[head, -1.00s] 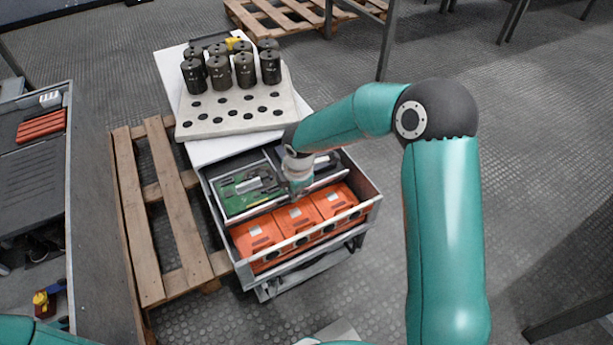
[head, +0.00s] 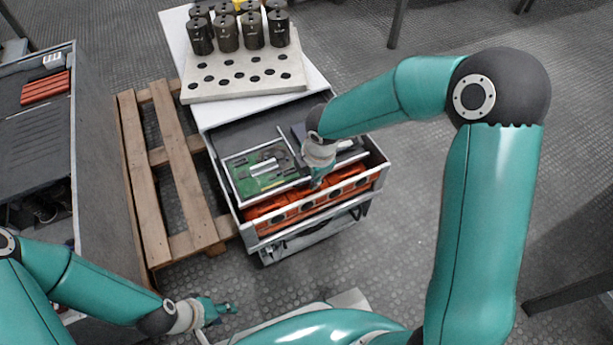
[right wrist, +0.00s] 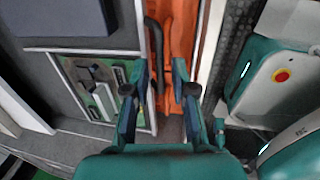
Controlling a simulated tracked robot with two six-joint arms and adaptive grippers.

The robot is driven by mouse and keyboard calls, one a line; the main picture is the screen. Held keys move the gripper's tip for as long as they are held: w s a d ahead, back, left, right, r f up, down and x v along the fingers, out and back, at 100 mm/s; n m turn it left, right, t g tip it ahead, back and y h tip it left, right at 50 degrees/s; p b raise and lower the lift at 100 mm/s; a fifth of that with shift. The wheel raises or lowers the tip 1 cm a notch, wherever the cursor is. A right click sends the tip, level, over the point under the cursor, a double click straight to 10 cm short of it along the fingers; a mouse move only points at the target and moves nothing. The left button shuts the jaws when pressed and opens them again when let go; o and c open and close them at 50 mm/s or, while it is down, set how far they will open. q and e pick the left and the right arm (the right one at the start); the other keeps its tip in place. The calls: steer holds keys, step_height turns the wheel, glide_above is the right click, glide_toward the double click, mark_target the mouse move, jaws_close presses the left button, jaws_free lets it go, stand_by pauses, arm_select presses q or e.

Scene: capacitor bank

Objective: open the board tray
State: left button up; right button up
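The board tray (head: 228,166) is a shallow grey tray with a green circuit board (head: 262,168) in its left section. It sits inside a grey drawer (head: 375,178) above orange modules (head: 318,200), of which a front strip shows. My right gripper (head: 317,184) is down at the tray's front edge. In the right wrist view its fingers (right wrist: 161,66) are apart, with the tray's edge (right wrist: 142,60), a dark curved bar and orange surface around and between them. I cannot tell whether they touch the edge. My left gripper (head: 234,307) is low, away from the drawer.
A white top (head: 205,112) behind the drawer bears a pale holed block (head: 235,85) with several black cylinders (head: 228,35). A wooden pallet (head: 145,180) lies to the left, beside a grey bench (head: 90,150). Floor (head: 400,240) to the drawer's right is clear.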

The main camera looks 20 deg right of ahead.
steer(key=shift+d, duration=0.1)
steer(key=shift+r, duration=0.1)
steer(key=shift+r, duration=0.2)
step_height(320, 180, up, 11)
steer(key=s, duration=0.2)
steer(key=shift+s+d, duration=0.1)
stand_by(0.6)
